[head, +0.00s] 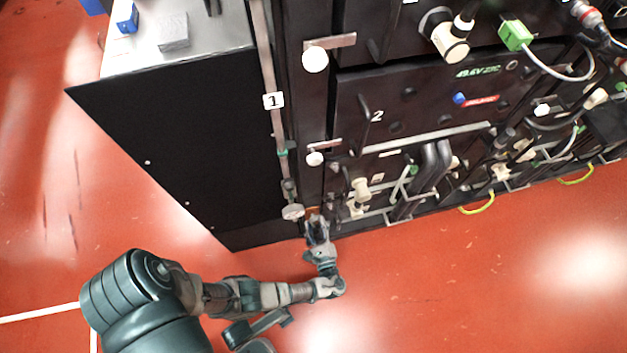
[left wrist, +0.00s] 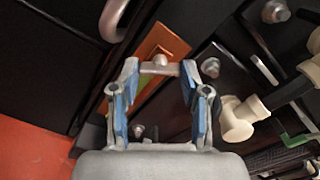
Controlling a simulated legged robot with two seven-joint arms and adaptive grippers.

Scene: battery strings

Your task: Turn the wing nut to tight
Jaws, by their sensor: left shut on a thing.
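The wing nut (left wrist: 159,67) is a pale grey metal piece with a round middle and a bar reaching sideways, in front of a copper-orange plate (left wrist: 165,42) in the left wrist view. My left gripper (left wrist: 160,72) is shut on it, with its blue-padded fingers on either side of the wing nut. In the head view my left gripper (head: 316,222) is low at the front of the black battery rack (head: 310,110), near its bottom corner. There the wing nut is too small and covered to make out. My right gripper is not in view.
A cream connector (left wrist: 238,120) stands close to the right of the fingers. A grey bolt (left wrist: 275,12) and a curved metal handle (left wrist: 112,20) are nearby. The red floor (head: 420,290) in front is clear.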

